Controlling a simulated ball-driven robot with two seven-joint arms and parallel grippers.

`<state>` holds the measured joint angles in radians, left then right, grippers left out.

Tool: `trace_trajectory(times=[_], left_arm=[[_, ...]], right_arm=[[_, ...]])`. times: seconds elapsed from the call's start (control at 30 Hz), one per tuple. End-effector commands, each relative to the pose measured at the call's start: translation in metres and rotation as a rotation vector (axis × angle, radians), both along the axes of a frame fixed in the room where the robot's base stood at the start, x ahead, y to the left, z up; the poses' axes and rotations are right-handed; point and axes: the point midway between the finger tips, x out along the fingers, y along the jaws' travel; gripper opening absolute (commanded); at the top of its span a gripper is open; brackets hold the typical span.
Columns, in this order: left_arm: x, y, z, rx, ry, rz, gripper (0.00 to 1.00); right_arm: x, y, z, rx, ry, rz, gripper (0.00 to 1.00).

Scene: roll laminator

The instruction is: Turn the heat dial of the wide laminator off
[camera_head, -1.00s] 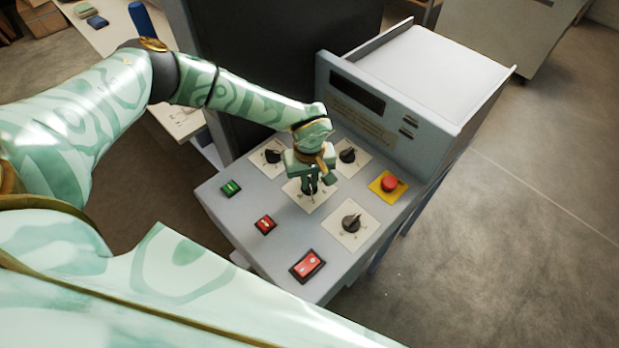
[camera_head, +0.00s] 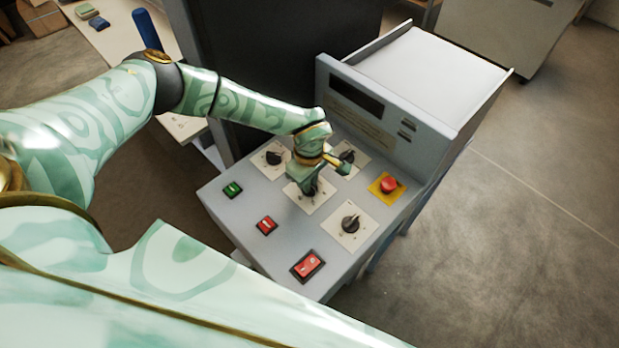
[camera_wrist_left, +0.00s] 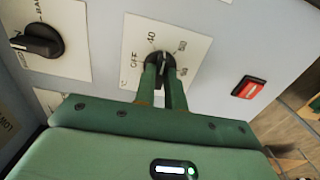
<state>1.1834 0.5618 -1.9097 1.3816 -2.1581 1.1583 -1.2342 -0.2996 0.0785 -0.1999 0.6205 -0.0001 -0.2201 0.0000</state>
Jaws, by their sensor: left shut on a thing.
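The control panel of the laminator (camera_head: 245,207) carries several black dials on white plates. My left gripper (camera_head: 309,193) points down onto the middle dial and is shut on it. In the left wrist view the two green fingers (camera_wrist_left: 164,85) sit either side of the black heat dial (camera_wrist_left: 160,62). Its white plate (camera_wrist_left: 192,42) reads OFF at the left and 40 and higher numbers round to the right. The fingers partly hide the dial, and I cannot tell exactly where its pointer stands. My right gripper is not in view.
Other dials stand close by: one back left (camera_head: 273,158), one back right (camera_head: 347,157), one front right (camera_head: 350,224). A red stop button (camera_head: 389,185) sits on yellow at the right. A green switch (camera_head: 232,189) and red switches (camera_head: 308,265) line the near side.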

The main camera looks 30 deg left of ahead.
Motion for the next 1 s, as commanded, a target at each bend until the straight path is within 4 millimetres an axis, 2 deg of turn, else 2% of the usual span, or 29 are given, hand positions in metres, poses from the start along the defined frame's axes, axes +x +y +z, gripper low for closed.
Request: trace_trajectory(times=[1.0], left_arm=[[0.000, -0.001, 0.002, -0.001, 0.001, 0.962, 0.00]], right_arm=[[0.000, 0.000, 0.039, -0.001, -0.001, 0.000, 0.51]])
